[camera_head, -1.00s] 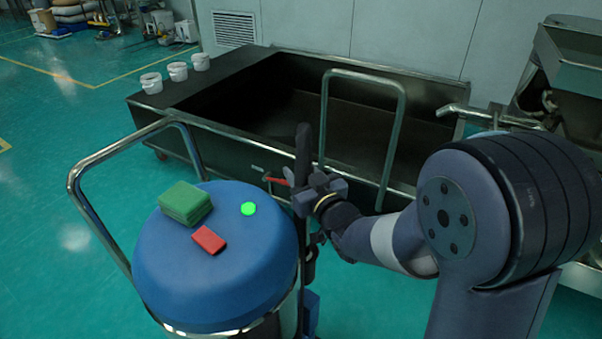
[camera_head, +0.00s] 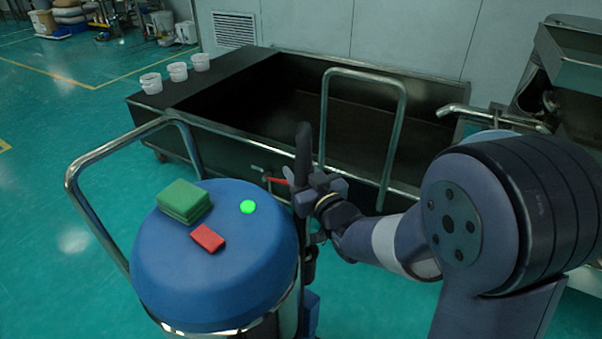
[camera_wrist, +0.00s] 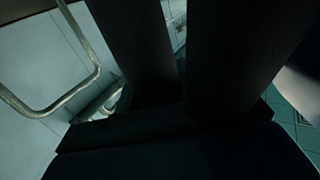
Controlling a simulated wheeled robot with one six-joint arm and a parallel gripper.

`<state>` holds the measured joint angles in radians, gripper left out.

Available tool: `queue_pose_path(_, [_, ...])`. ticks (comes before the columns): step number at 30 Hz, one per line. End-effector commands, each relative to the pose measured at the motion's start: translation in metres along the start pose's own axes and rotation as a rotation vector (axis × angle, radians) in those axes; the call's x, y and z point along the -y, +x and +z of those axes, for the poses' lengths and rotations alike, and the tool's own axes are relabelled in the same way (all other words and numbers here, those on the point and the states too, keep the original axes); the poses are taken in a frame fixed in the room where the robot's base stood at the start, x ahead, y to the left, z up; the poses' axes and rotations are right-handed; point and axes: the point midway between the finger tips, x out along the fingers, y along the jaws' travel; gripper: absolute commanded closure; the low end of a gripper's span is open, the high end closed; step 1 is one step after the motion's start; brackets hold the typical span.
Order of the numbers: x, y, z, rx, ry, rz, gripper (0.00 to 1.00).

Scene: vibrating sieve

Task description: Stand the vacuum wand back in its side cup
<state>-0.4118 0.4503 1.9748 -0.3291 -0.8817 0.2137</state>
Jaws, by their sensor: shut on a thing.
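The dark vacuum wand (camera_head: 303,149) stands upright at the right side of the blue-topped vacuum (camera_head: 165,265). My gripper (camera_head: 312,195) is shut on the wand, with its upper part rising above the jaws. The lower part runs down beside the vacuum's body. Blue parts (camera_head: 311,305) show low on that side; I cannot tell whether the wand's lower end is in the side cup. In the wrist view, dark shapes of the gripper and wand fill the middle and the wand's hold point is too dark to make out.
Green pads (camera_head: 184,201), a red block (camera_head: 208,238) and a bright green disc (camera_head: 248,207) lie on the vacuum's lid. A metal push handle (camera_head: 85,205) rises at its left. A large dark metal bin (camera_head: 255,134) with a tall handle (camera_head: 403,120) stands behind. White buckets (camera_head: 177,72) sit on its left ledge.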

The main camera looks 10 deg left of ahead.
Motion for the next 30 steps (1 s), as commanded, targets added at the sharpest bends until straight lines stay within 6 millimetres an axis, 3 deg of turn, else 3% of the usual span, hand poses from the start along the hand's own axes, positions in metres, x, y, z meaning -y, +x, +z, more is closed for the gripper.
queue_pose_path(7, [0.000,0.000,-0.001,-0.002,0.000,0.000,0.86])
queue_pose_path(8, [0.000,0.000,-0.001,-0.002,0.000,0.000,0.62])
queue_pose_path(17, [0.000,0.000,-0.001,-0.001,0.000,0.000,0.38])
queue_pose_path(25, [0.000,-0.002,0.000,0.002,0.000,0.000,0.38])
queue_pose_path(30, [-0.001,-0.019,-0.001,0.002,0.000,0.001,0.38])
